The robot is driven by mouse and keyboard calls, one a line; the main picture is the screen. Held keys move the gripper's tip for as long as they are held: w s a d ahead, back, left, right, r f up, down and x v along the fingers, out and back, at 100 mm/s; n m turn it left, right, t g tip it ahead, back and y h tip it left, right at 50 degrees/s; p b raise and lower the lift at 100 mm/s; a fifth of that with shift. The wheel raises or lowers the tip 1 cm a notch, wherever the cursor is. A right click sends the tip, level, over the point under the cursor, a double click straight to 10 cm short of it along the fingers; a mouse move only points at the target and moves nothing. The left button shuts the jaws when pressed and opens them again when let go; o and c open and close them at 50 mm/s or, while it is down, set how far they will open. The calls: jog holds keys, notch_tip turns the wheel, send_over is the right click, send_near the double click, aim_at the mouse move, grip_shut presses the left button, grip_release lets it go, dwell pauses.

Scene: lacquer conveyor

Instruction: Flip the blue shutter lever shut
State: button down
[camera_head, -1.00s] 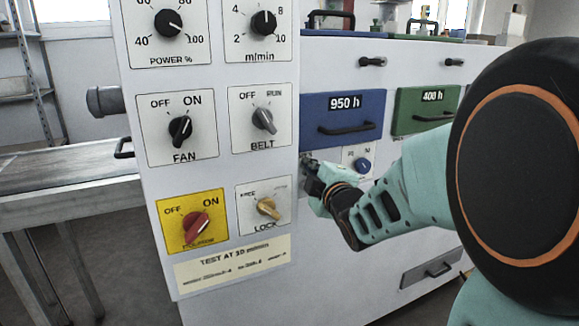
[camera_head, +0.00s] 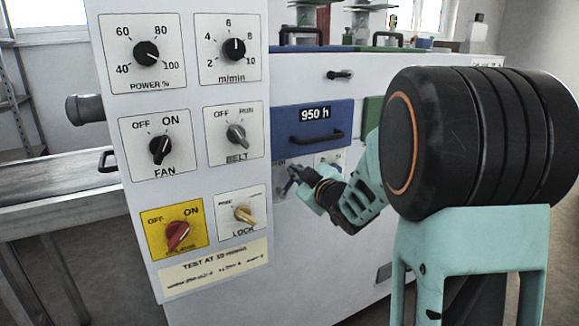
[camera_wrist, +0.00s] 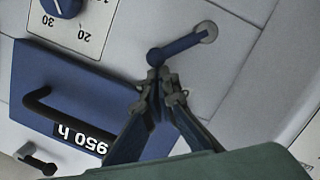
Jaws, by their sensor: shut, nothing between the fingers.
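The blue shutter lever (camera_wrist: 180,46) crosses the upper middle of the wrist view. It is a blue bar on a round grey pivot (camera_wrist: 208,31), with a rounded knob at its lower-left end. In the head view the lever is small and partly hidden by my gripper. My gripper (camera_wrist: 157,74) is shut and empty. Its fingertips are right at the lever's knob end, touching or very nearly so. In the head view my gripper (camera_head: 297,180) is at the machine's white front, just below the 950 h drawer.
The blue 950 h drawer (camera_head: 335,116) with its protruding dark handle is close to my gripper. A blue dial (camera_wrist: 62,6) is nearby in the wrist view. The control panel (camera_head: 226,181) with several knobs stands to the left. A green drawer (camera_head: 373,110) is partly hidden behind my arm.

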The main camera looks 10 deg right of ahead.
jog(key=w+d+f+m+g+y+p, duration=0.1)
jog(key=d+f+m+y+p, duration=0.1)
jog(key=d+f+m+p, duration=0.2)
jog(key=shift+w+d+f+m+p, duration=0.2)
jog(key=shift+w+f+m+p, duration=0.05)
jog(key=shift+m+p, duration=1.25)
jog(key=shift+f, duration=0.1)
jog(key=shift+s, duration=0.1)
